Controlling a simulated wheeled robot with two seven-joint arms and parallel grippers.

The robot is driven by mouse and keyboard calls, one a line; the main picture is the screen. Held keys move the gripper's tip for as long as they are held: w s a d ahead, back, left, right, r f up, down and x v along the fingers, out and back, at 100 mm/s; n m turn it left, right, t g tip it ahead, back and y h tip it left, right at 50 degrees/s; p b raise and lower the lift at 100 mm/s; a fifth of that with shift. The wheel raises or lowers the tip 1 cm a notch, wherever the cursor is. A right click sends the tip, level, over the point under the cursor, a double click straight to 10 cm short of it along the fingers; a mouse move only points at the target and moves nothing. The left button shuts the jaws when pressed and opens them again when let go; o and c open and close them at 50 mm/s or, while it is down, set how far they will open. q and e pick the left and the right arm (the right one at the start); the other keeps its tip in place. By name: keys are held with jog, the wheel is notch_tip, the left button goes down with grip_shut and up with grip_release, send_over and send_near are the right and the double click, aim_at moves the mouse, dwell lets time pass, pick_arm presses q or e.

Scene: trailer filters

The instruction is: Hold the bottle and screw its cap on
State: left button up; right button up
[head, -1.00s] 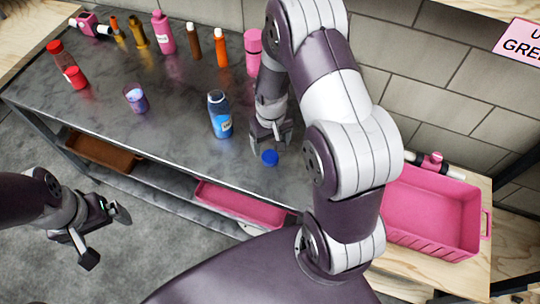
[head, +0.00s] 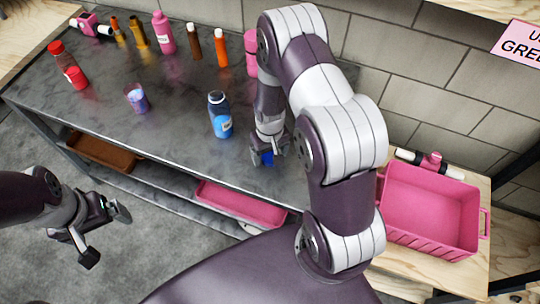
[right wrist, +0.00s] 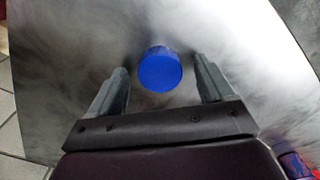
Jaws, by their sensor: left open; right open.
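A blue bottle (head: 220,115) stands upright on the grey metal table, with a dark, uncapped-looking neck at its top. A blue cap (head: 267,158) lies on the table to the right of the bottle, near the front edge. My right gripper (head: 269,157) is over the cap, partly covering it in the head view. In the right wrist view the cap (right wrist: 160,68) sits between the tips of the two open fingers, with a gap on each side. My left gripper (head: 104,236) is open and empty, off the table's front edge at the lower left.
Several bottles line the table's back, including a pink one (head: 163,32). A pink crate (head: 432,210) is at the right. The table front between cup and bottle is clear.

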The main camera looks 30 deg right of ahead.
aim_at(271, 160)
jog(key=c, duration=1.1)
jog(key=shift+r, duration=0.15)
jog(key=shift+r, duration=0.35)
jog(key=r, duration=0.2)
jog(key=s+r, duration=0.1)
jog(key=r, duration=0.1)
jog(key=shift+s+a, duration=0.1)
jog(key=shift+a, duration=0.05)
jog(key=s+a+r, duration=0.2)
jog(key=s+r, duration=0.4)
jog(key=s, duration=0.4)
jog(key=shift+s+b, duration=0.15)
jog(key=shift+b, duration=0.2)
